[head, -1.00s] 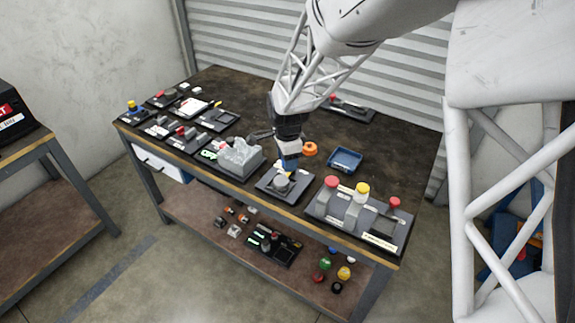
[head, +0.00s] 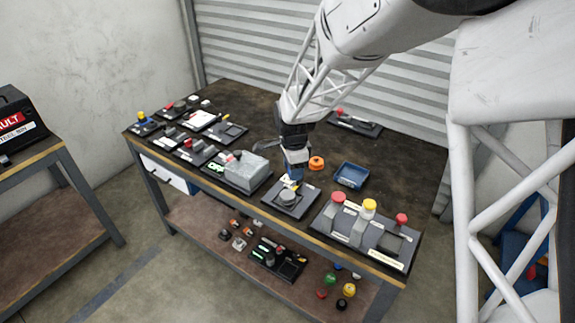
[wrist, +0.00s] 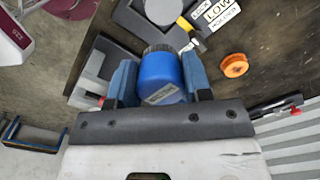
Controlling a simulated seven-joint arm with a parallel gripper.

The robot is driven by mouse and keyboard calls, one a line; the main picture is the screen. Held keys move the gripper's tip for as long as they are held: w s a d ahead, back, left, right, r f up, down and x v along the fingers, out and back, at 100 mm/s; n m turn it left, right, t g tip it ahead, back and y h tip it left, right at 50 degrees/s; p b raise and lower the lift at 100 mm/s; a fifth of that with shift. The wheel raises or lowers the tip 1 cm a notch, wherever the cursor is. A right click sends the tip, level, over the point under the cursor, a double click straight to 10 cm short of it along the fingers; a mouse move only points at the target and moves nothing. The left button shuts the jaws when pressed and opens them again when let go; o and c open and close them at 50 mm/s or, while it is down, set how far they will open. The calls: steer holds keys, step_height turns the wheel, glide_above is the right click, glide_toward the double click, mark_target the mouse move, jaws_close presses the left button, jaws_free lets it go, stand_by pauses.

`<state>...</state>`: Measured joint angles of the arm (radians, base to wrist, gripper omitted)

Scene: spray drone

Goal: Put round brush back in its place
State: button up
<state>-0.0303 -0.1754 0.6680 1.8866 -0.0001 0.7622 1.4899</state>
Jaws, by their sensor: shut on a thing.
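My gripper (head: 294,175) is over the front middle of the workbench, just behind and above a dark plate (head: 274,200) with a grey round piece (head: 289,197) on it. In the wrist view my gripper (wrist: 160,82) is shut on a blue cylinder with a dark grey end, which I take to be the round brush (wrist: 158,72). Its blue fingers touch it on both sides. The plate's grey round piece (wrist: 163,10) shows beyond the brush's end. I cannot tell whether the brush touches the plate.
An orange ring (head: 316,163) and a blue tray (head: 351,175) lie behind to the right. A plate with red and yellow knobs (head: 365,235) is at the right. A grey block (head: 246,171) stands close at the left. The bench's back middle is clear.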

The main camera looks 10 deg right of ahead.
steer(key=w+d+f, duration=0.1)
steer(key=w, duration=1)
steer(key=w+d+f, duration=0.1)
steer(key=w, duration=1.1)
steer(key=shift+w+d, duration=0.3)
steer(key=shift+f, duration=2.45)
steer(key=shift+f, duration=2.5)
steer(key=shift+f, duration=0.15)
steer(key=o, duration=0.9)
steer(key=shift+c, duration=0.2)
